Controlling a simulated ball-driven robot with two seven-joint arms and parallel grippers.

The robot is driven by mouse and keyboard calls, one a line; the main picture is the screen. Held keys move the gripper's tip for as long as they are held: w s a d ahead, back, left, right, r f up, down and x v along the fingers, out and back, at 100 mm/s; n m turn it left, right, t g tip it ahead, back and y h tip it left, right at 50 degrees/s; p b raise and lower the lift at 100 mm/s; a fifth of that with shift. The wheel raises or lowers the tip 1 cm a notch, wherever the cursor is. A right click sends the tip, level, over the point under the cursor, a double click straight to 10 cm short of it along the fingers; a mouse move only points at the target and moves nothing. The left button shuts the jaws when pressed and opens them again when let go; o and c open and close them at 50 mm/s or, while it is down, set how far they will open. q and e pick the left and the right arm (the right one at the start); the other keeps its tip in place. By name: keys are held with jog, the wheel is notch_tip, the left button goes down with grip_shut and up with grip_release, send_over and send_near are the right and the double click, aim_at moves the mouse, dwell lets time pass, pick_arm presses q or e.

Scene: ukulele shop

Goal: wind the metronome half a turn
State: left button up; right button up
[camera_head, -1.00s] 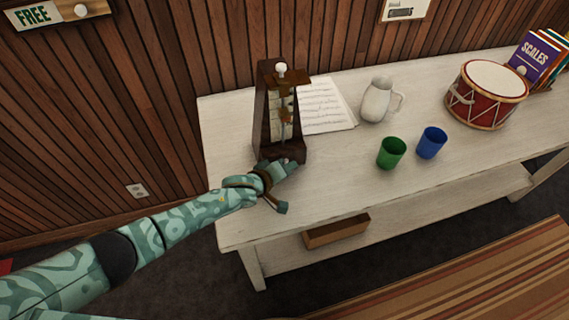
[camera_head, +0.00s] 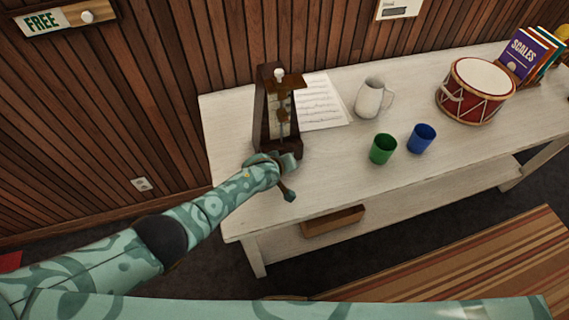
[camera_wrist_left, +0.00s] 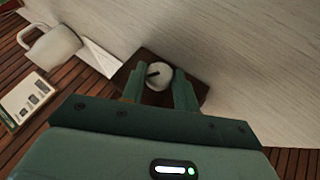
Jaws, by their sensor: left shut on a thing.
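The metronome (camera_head: 262,112) is a dark brown wooden tapered box with a pale face and a white knob on top. It stands upright at the left end of the white table. My left gripper (camera_head: 287,163) is low at its near side. In the left wrist view, the fingers of my left gripper (camera_wrist_left: 160,88) are shut on a pale round winding knob (camera_wrist_left: 160,74) with a dark mark on it. The metronome's brown wood (camera_wrist_left: 195,85) shows behind the knob. In the head view the gripper hides the knob. My right gripper is out of view.
Sheet music (camera_head: 318,108) lies right of the metronome on the white table (camera_head: 340,180). Further right are a white jug (camera_head: 368,98), a green cup (camera_head: 382,149), a blue cup (camera_head: 422,139), a red drum (camera_head: 463,103) and books (camera_head: 525,55). The table's front left is clear.

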pick_arm(q)
jog(key=o, duration=1)
jog(key=shift+c, duration=0.2)
jog(key=p+v, duration=1)
jog(key=v, duration=0.6)
jog(key=shift+s, duration=0.1)
